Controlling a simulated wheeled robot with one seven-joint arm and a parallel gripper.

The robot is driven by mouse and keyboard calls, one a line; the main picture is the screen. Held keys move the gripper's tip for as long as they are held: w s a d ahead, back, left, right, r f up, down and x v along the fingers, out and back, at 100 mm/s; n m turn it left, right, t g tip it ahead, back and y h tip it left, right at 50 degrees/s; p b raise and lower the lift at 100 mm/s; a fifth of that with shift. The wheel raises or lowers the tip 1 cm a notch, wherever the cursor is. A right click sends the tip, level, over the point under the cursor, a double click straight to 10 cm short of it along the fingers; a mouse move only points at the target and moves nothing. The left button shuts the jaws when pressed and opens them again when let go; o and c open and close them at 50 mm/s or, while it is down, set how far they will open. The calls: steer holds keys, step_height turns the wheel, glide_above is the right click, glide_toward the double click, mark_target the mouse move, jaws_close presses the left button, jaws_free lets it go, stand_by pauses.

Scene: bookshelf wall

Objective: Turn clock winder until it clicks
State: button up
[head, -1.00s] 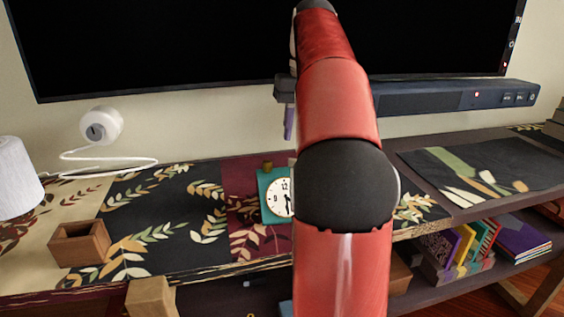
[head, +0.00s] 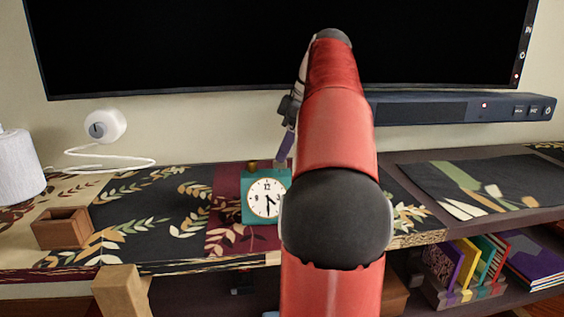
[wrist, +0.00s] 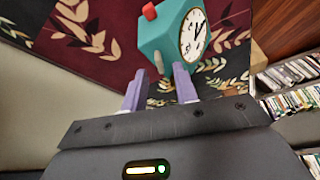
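A teal clock (head: 266,193) with a white face stands on the patterned shelf, just left of my arm in the head view. A small knob (head: 253,164) sits on its top. The clock (wrist: 160,38) also shows in the wrist view, with a red knob (wrist: 149,10) on one side. My gripper (wrist: 160,76) is open, its two lavender fingers apart, pointing towards the clock. A small pale part (wrist: 158,61) shows at the clock between the fingertips; I cannot tell whether it is the winder or whether a finger touches it. In the head view my gripper (head: 286,145) is partly hidden.
A large black screen (head: 280,45) and a dark soundbar (head: 450,107) are behind the shelf. A wooden box (head: 62,230), a white roll (head: 18,165) and a white corded device (head: 105,125) are at the left. Books (head: 465,262) stand on the lower shelf at right.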

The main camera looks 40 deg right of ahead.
steer(key=shift+x, duration=1.1)
steer(key=shift+c, duration=0.3)
jaws_close()
steer(key=shift+m, duration=0.3)
